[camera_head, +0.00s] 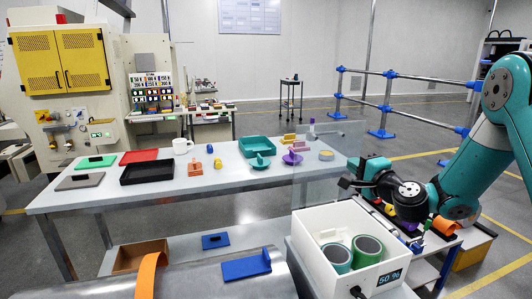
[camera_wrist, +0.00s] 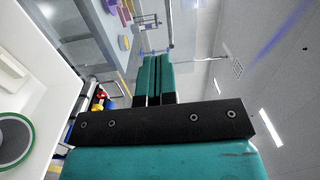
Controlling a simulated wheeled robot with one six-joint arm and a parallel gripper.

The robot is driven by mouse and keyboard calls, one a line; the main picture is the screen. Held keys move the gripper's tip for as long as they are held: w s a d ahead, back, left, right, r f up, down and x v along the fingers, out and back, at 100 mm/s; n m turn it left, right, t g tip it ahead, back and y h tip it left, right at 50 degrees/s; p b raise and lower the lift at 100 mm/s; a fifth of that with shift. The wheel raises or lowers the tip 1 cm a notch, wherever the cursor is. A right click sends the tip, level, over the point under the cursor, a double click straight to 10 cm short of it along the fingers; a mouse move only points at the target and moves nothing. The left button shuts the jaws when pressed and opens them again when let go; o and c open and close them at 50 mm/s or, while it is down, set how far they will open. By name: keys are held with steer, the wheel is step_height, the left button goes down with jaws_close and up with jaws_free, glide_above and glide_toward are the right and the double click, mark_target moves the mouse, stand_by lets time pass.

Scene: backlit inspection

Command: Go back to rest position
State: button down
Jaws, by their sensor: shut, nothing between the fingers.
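My gripper (camera_head: 346,183) is at the right end of the grey table (camera_head: 240,182), above and behind the white box, and holds nothing. In the wrist view its two teal fingers (camera_wrist: 155,62) lie side by side, shut. They point up the picture, towards the room. In the head view the fingers are small and dark, partly hidden by the wrist.
A white box (camera_head: 305,228) with green-rimmed rolls (camera_head: 367,247) stands just in front of my gripper; its edge shows at left in the wrist view (camera_wrist: 50,100). Trays, including a black one (camera_head: 147,173), and small coloured parts lie on the table. Blue-jointed rails (camera_head: 388,110) stand behind.

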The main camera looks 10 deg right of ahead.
steer(key=s+a+r+n+g+y, duration=0.25)
steer(key=s+a+n+g, duration=0.25)
steer(key=s+a+n, duration=0.3)
steer(key=s+a+r+n+g+y, duration=0.2)
steer(key=s+a+n+g+y, duration=0.3)
steer(key=a, duration=0.6)
steer(key=s+d+f+n+g+h, duration=0.1)
steer(key=s+n+g+h, duration=0.2)
steer(key=s, duration=0.9)
steer(key=s+d+n+g+h, duration=0.1)
steer(key=s+n+g+h, duration=0.3)
steer(key=s, duration=0.9)
steer(key=shift+s+d+f+n+g+p, duration=0.15)
steer(key=shift+d+f+n+g+p, duration=0.25)
steer(key=shift+n, duration=0.6)
steer(key=shift+a+h, duration=0.1)
steer(key=shift+h, duration=0.15)
